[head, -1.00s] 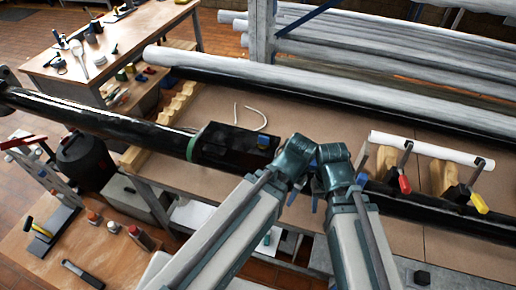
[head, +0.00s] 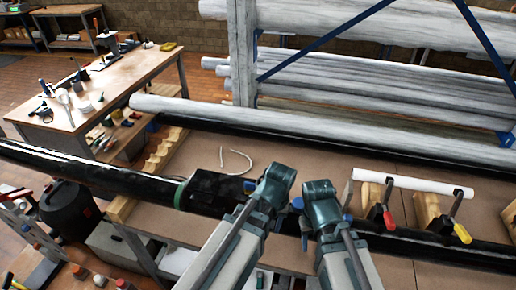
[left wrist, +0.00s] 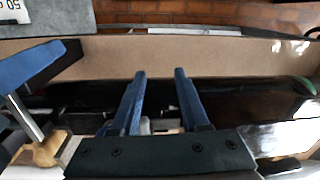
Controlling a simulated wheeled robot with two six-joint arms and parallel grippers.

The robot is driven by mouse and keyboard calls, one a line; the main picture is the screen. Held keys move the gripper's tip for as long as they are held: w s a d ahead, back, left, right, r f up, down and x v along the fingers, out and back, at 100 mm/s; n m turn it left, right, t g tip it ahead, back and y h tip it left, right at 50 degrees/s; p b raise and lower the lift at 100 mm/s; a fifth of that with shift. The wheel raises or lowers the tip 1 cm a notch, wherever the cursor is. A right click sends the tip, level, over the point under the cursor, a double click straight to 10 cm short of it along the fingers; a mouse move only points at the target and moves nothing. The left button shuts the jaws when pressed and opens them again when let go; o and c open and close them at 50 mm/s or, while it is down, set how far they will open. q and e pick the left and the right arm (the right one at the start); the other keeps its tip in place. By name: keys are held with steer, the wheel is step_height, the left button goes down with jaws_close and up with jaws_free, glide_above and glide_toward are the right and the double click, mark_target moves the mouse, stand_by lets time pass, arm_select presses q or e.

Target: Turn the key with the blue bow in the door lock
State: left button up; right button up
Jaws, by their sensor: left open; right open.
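I can make out no door lock and no key with a blue bow for certain in either view. My right gripper (head: 322,211) is open at the lower middle of the head view, at the near edge of the board-topped bench. My left gripper (left wrist: 160,73) is open and empty in the left wrist view, its two dark blue fingers apart over the black tube (left wrist: 250,101). In the head view its wrist hides most of it. A blue-topped piece with a metal rod (left wrist: 30,62) stands at the left of the wrist view; I cannot tell what it is.
The black tube with a green band (head: 179,194) crosses the near bench. Clamps with a red handle (head: 388,219) and a yellow handle (head: 462,233) stand beside a white tube (head: 413,184). A white cord (head: 236,160) lies on bare board. A rack (head: 243,50) holds long tubes behind.

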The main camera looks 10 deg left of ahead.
mark_target(250, 183)
arm_select(q)
steer(key=w+a+r+n+p, duration=0.3)
steer(key=r+n, duration=0.1)
steer(key=n, duration=0.1)
steer(key=w+a+r+n+p, duration=0.3)
steer(key=w+n, duration=0.1)
steer(key=n, duration=0.2)
steer(key=w+a+r+n+h+p, duration=0.1)
steer(key=w+a+r+n+p, duration=0.2)
steer(key=w+r+n, duration=0.1)
steer(key=shift+r+n+p, duration=0.35)
steer(key=shift+n+p, duration=0.05)
steer(key=shift+n, duration=0.4)
arm_select(e)
step_height(250, 183, up, 12)
steer(key=shift+f, duration=0.2)
arm_select(q)
steer(key=shift+f, duration=0.15)
arm_select(e)
steer(key=shift+f, duration=0.1)
arm_select(q)
step_height(250, 183, down, 7)
steer(key=b, duration=0.7)
steer(key=shift+r, duration=0.2)
steer(key=shift+c, duration=0.7)
jaws_close()
arm_select(e)
step_height(250, 183, down, 6)
steer(key=shift+f, duration=0.25)
